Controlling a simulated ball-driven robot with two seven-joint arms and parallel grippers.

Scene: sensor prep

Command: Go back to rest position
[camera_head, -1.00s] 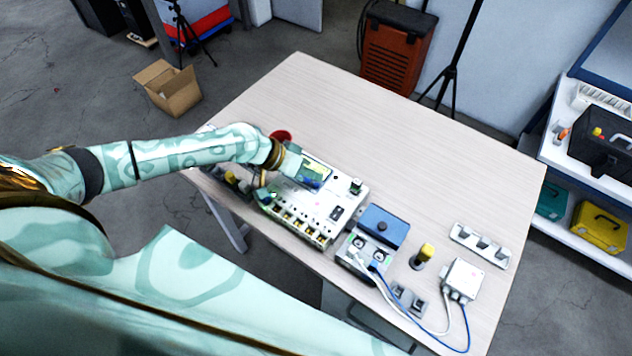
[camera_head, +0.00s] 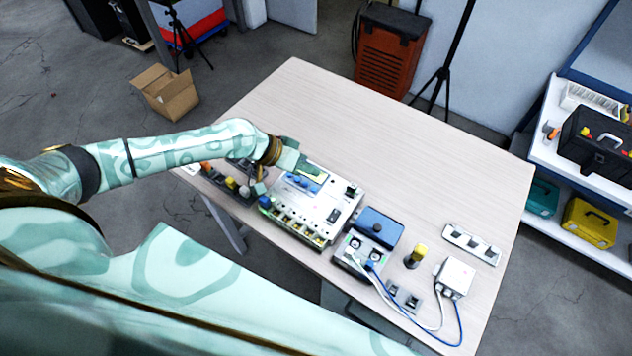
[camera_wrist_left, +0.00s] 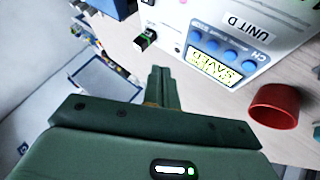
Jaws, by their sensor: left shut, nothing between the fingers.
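My left gripper (camera_head: 259,188) is over the near-left side of the white unit (camera_head: 330,215) on the table, its fingers partly hidden in the head view. In the left wrist view the gripper's fingers (camera_wrist_left: 160,72) are together with nothing between them. They point towards the table edge beside the white unit, which is marked UNIT D (camera_wrist_left: 245,22). Its lit display (camera_wrist_left: 215,68) reads SAVED, with a row of blue buttons (camera_wrist_left: 228,48) beside it. My right gripper is not in view.
A red cup (camera_wrist_left: 275,106) stands close to the left gripper. The table's far side (camera_head: 400,130) is clear.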

